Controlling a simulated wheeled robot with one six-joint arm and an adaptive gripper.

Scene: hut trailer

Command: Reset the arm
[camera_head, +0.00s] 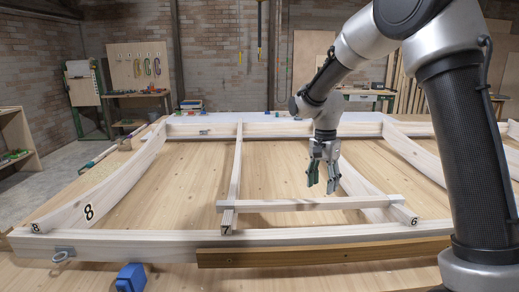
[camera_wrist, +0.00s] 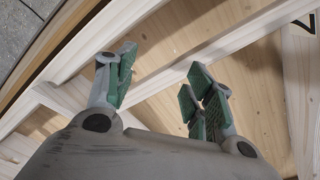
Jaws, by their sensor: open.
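My gripper (camera_head: 322,178) hangs from my arm above the wooden frame, pointing down, with its green-padded fingers apart and nothing between them. In the head view it is just behind the pale crossbar (camera_head: 300,205) that spans the beams marked 7 and 6. The wrist view shows the open fingers (camera_wrist: 160,88) over pale beams and a wooden panel. My arm bends from the right side of the head view down to the gripper. I cannot tell the exact height of the fingertips above the panel.
A large frame of pale beams lies on a wooden table (camera_head: 190,180), with a curved beam marked 8 (camera_head: 115,185) at left. A brown board (camera_head: 320,252) runs along the front beam (camera_head: 120,248). A blue object (camera_head: 130,278) lies at the front. Benches stand by the brick wall.

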